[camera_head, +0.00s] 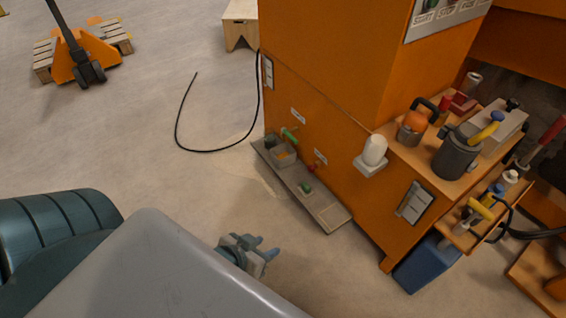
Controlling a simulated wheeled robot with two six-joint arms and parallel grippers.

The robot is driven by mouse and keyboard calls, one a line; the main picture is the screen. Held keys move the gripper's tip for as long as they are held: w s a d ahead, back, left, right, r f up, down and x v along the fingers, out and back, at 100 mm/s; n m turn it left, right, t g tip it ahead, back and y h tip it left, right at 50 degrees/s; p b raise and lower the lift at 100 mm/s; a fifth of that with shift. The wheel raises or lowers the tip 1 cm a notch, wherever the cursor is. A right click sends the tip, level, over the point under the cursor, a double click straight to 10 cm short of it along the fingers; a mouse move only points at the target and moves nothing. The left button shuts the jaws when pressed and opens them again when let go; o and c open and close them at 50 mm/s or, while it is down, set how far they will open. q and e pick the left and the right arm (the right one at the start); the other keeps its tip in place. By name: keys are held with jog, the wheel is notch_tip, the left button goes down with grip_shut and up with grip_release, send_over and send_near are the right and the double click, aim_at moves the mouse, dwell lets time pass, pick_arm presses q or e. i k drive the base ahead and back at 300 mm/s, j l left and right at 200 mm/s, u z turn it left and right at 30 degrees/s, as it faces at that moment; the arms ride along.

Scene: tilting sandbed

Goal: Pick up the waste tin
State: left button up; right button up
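I cannot tell for sure which vessel is the waste tin. A small grey open tin (284,155) stands on the low ledge (325,210) along the orange machine, below a green-handled tap (289,135). A larger dark grey tin (455,157) with a yellow-handled tool in or beside it stands on the machine's wooden side shelf. My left gripper (268,248) shows past the edge of my grey body, low over the floor. Its fingers look apart and empty, and it is well away from both tins. My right gripper is not in view.
The orange machine (325,70) fills the right. Its side shelf holds an orange-topped vessel (413,124) and several bottles and tools. A blue bin (428,264) stands below. A black cable (215,150) lies on the floor.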

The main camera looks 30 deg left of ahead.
aim_at(282, 156)
jog(key=j+z, duration=0.1)
jog(key=j, duration=0.3)
jog(key=k+j+z, duration=0.1)
jog(key=j, duration=0.3)
jog(key=k+j+z, duration=0.1)
jog(key=j, duration=0.3)
jog(key=k+j+z, duration=0.1)
jog(key=j, duration=0.3)
jog(key=k+j+z, duration=0.1)
jog(key=j, duration=0.25)
jog(key=k+j+z, duration=0.1)
jog(key=k+j, duration=0.15)
jog(key=j, duration=0.15)
